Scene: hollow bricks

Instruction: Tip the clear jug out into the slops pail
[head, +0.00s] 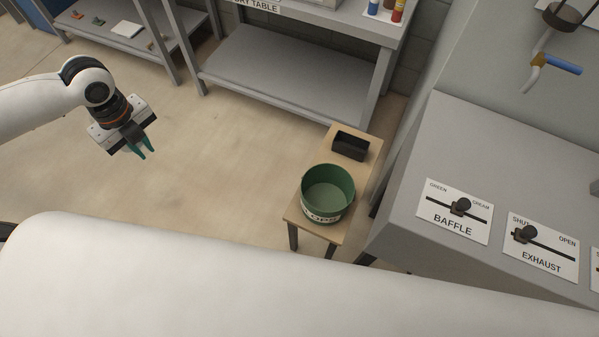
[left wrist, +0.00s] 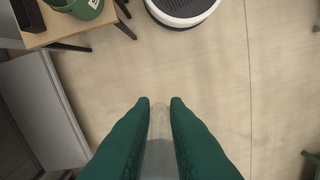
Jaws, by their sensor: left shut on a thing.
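The slops pail (head: 315,205) is green, with a partly visible label, and stands upright on a small wooden stand; no contents can be made out inside. It also shows at the top left of the left wrist view (left wrist: 88,10). My left gripper (head: 143,151) is over open floor, well to the left of the pail. In the left wrist view its green fingers (left wrist: 160,104) are shut on a pale see-through thing, the clear jug (left wrist: 159,132). Most of the jug is hidden by the fingers, and it cannot be made out in the head view. My right gripper is out of view.
A black open box (head: 351,146) sits behind the pail on the wooden stand (head: 296,213). A grey bench (head: 420,150) with slider plates marked baffle and exhaust stands to the right. A grey shelved table (head: 290,80) is at the back. The floor between gripper and stand is clear.

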